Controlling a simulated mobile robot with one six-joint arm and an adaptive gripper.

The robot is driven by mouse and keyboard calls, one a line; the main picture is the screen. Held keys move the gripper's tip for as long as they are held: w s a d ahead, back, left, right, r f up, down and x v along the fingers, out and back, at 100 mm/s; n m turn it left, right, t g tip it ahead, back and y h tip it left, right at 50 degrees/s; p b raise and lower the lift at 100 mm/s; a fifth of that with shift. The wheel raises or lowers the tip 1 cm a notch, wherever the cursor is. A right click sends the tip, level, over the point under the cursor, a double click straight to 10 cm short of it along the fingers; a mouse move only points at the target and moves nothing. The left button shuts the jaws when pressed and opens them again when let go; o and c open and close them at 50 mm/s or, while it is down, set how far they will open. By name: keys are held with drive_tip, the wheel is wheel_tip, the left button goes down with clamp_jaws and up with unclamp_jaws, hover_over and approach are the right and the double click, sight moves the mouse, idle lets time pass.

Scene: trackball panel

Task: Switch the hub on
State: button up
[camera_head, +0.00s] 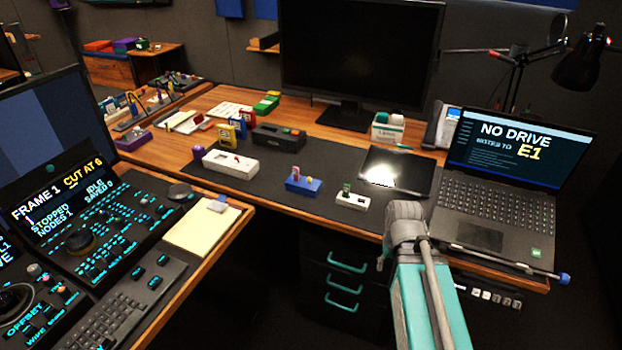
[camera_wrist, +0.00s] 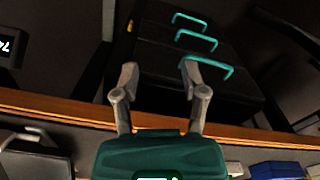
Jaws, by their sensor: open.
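Several small boxes on the desk could be the hub; I cannot tell which. A blue box (camera_head: 303,186) holds upright sticks, one pinkish. A small white box (camera_head: 352,203) with a green stick stands right of it. The blue box (camera_wrist: 274,171) and a white box (camera_wrist: 235,169) show at the wrist view's lower right, partly cut off. My gripper (camera_wrist: 158,72) is open and empty, its fingers apart over the desk edge and drawers, and hidden in the head view.
A laptop (camera_head: 495,185) reading "NO DRIVE" stands at right, with a dark tablet (camera_head: 397,171) beside it. A monitor (camera_head: 358,55) stands behind. Drawers (camera_head: 343,285) lie under the desk edge; a control console (camera_head: 80,230) is at left.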

drive_tip(key=w+a+r+m+p, duration=0.2)
drive_tip(key=w+a+r+p, duration=0.95)
drive_tip(key=w, duration=0.35)
wheel_tip(320, 180, up, 10)
drive_tip(key=m+p, duration=0.2)
drive_tip(key=p, duration=0.8)
hover_over(309, 178)
drive_tip(key=shift+f, duration=0.1)
wheel_tip(309, 178, down, 14)
drive_tip(key=b, duration=1.4)
drive_tip(key=shift+r, duration=0.25)
